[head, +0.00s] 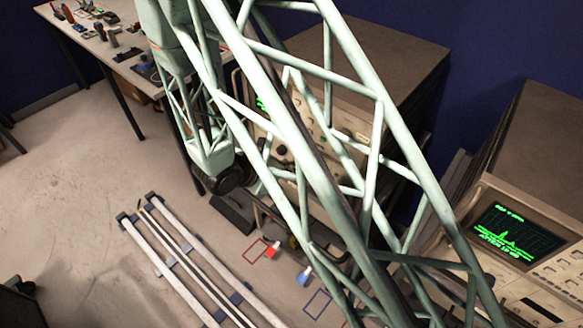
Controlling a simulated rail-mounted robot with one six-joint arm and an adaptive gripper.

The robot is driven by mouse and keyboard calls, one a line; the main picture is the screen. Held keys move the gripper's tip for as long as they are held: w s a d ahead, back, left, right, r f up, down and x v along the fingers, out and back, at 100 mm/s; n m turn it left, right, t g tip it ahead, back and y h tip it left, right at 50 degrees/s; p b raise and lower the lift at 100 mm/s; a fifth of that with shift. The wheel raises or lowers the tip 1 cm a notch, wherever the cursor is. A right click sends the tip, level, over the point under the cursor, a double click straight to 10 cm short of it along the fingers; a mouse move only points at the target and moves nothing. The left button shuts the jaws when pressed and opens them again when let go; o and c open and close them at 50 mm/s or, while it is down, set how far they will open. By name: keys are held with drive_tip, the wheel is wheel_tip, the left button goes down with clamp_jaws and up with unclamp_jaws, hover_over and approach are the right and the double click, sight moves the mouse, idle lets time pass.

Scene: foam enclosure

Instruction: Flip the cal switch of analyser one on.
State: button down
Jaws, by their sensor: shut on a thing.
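Two beige instrument cabinets with green screens are in the head view. One analyser (385,55) stands behind my arm, its front panel of knobs partly covered by the lattice. The other analyser (548,195) stands at the right, its screen showing a green trace. I cannot read which is analyser one, and I cannot make out the cal switch. My gripper (250,181) is the dark part at the end of my pale green arm, close to the front of the middle analyser. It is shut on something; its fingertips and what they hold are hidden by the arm.
A workbench (122,50) with small tools stands at the upper left. White rails (180,262) lie on the floor. A red-ended piece (272,250) and a blue-ended piece (305,276) are near floor outlines. The floor at left is mostly clear.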

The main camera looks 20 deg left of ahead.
idle(0.4)
drive_tip(key=c, duration=2.9)
unclamp_jaws()
drive_tip(key=shift+o, duration=0.2)
drive_tip(key=v, duration=1.2)
